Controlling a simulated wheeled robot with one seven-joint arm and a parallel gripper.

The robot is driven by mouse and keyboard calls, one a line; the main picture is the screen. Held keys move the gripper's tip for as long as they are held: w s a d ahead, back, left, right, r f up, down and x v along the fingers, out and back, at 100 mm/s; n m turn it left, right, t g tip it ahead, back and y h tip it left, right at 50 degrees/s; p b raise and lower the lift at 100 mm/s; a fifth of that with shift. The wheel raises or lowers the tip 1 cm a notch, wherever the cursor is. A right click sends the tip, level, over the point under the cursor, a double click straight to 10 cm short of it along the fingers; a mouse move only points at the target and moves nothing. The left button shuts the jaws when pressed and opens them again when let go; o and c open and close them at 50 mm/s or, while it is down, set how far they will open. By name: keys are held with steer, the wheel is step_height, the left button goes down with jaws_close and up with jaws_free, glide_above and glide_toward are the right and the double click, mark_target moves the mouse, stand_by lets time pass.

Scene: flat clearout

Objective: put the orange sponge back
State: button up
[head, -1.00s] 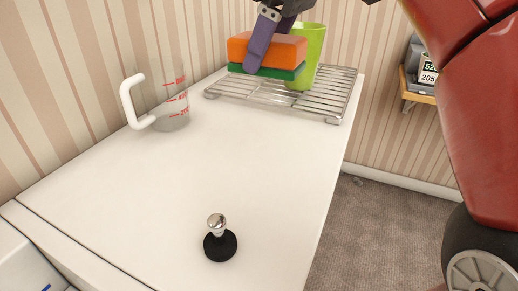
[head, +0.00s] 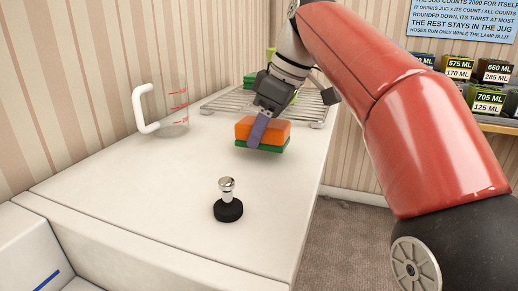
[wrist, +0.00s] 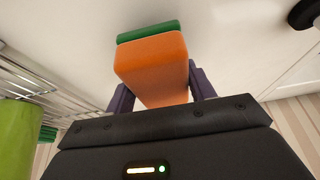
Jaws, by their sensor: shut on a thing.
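The orange sponge (head: 270,131) has a green layer on its underside. My gripper (head: 257,133) is shut on it, with a purple finger across its near side in the head view. The sponge is over the white counter, in front of the wire rack (head: 318,110); I cannot tell whether it touches the counter. In the wrist view the orange sponge (wrist: 152,68) sits between the two purple fingers of my gripper (wrist: 160,85), its green layer at the far end.
A clear measuring jug (head: 174,108) with a white handle stands at the left by the wall. A tamper-like tool (head: 228,205) with a black base stands at the front. A green cup (wrist: 18,138) and another green thing (head: 249,81) are at the rack. The middle counter (head: 160,175) is clear.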

steer(key=shift+f+b, duration=0.5)
steer(key=shift+f, duration=0.6)
steer(key=o, duration=1)
steer(key=shift+c, duration=0.2)
steer(key=shift+r, duration=0.1)
steer(key=shift+r, duration=0.25)
steer(key=p+v, duration=0.5)
steer(key=v, duration=0.6)
steer(key=shift+d+r, duration=0.2)
steer(key=shift+r, duration=0.1)
